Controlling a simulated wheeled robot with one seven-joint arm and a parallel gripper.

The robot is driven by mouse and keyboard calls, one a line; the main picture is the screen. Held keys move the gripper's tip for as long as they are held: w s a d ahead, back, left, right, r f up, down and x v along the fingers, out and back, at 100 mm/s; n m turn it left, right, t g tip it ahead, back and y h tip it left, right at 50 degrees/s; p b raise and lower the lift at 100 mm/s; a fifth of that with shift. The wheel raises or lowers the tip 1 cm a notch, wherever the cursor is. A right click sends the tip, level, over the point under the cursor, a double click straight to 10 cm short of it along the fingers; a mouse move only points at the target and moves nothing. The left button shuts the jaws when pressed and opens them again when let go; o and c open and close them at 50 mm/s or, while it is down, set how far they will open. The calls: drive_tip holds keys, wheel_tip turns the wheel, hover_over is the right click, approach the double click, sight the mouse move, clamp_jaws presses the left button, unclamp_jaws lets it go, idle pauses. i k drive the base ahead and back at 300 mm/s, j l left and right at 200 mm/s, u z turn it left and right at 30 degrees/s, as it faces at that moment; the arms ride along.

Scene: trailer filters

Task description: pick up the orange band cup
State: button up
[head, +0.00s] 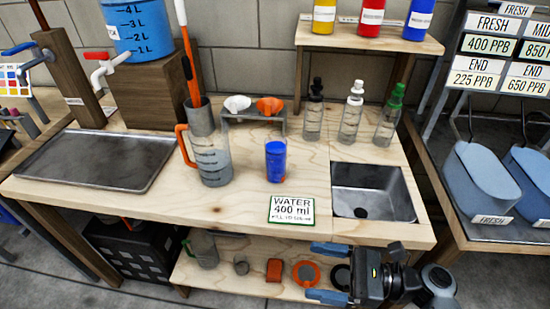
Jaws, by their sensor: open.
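No cup with a clearly readable orange band shows in the head view. A small orange object (274,270) sits on the lower shelf; it is too small to tell whether it is a cup. A small grey cup-like object (241,265) is to its left. A blue cup (276,161) stands upright on the tabletop, behind the white water card. A clear pitcher (213,162) with an orange handle stands to its left. My gripper (318,272) is at the lower right with its blue fingers spread apart and nothing seen held. It is in front of the table, right of the small orange object.
The wooden table (120,200) holds a metal tray (95,160), a sink (372,190), funnels on a stand (253,120) and several dropper bottles (352,112). The lower shelf (225,283) also has a clear jug (203,249) and an orange ring (305,273). A black crate (135,250) is at left.

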sight(275, 146)
drive_tip(key=i+j, duration=0.15)
drive_tip(key=i, duration=0.3)
drive_tip(key=i+j, duration=0.15)
drive_tip(key=i, duration=0.3)
